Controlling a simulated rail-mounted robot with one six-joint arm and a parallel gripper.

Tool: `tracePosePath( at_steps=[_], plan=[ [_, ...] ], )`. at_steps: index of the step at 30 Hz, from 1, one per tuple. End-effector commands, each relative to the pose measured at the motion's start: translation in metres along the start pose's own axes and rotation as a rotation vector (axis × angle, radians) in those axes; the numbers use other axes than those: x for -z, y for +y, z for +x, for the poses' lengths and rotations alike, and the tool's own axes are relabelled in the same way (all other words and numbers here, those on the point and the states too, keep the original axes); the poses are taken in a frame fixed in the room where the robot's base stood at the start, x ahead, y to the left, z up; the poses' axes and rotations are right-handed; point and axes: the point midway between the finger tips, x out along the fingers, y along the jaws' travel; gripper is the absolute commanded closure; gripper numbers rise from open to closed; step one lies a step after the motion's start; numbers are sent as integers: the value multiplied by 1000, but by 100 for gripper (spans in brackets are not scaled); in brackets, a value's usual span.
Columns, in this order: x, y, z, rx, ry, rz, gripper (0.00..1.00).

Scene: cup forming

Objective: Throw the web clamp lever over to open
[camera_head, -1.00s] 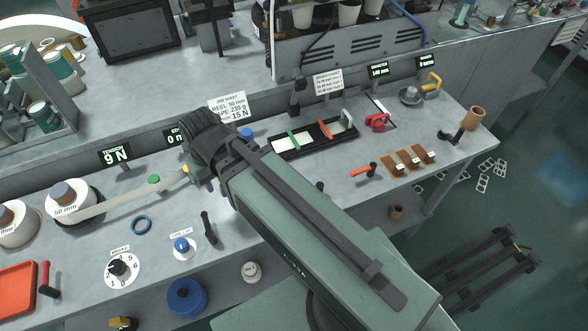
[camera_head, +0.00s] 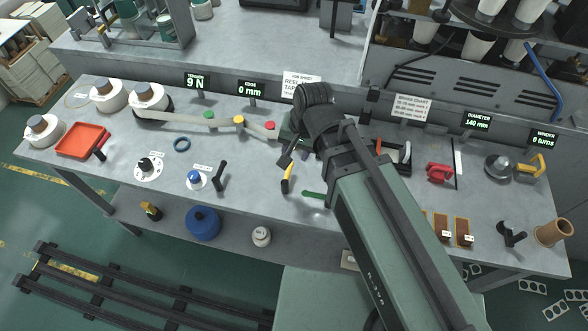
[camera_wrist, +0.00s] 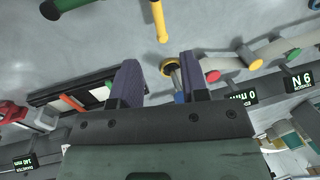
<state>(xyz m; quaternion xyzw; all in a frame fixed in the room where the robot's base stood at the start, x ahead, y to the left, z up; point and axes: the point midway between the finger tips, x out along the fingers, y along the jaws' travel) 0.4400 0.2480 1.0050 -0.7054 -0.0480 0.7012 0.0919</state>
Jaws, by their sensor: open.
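A lever with a yellow handle (camera_head: 288,178) stands on the bench just in front of my gripper (camera_head: 294,158). I see no label marking it as the web clamp lever. In the wrist view the yellow handle (camera_wrist: 158,18) hangs in from the top edge, beyond the gap between my fingers (camera_wrist: 157,80). My gripper is open and empty, its two fingers well apart. A green handle (camera_head: 313,194) lies to the right, partly under my arm; a dark green grip (camera_wrist: 68,6) shows at the wrist view's upper left. The yellow lever's base is partly hidden.
The pale tape web (camera_head: 218,122) runs left to a reel (camera_head: 148,97), with a red knob (camera_head: 269,126) near its right end. A black-handled lever (camera_head: 219,178) stands beside the blue knob (camera_head: 194,177). Display boxes (camera_head: 249,88) line the back. The orange tray (camera_head: 82,140) is far left.

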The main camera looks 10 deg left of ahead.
Motion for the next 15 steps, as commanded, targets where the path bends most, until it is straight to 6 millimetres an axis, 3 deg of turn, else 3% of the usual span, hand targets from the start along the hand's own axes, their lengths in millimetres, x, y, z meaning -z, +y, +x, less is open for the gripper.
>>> tracePosePath(
  at_steps=[1, 9, 15],
  plan=[
    [0, 2, 18, 0, 0, -1, 59],
    [0, 3, 82, -1, 0, -2, 59],
    [0, 1, 97, -1, 0, -2, 59]
  ],
)
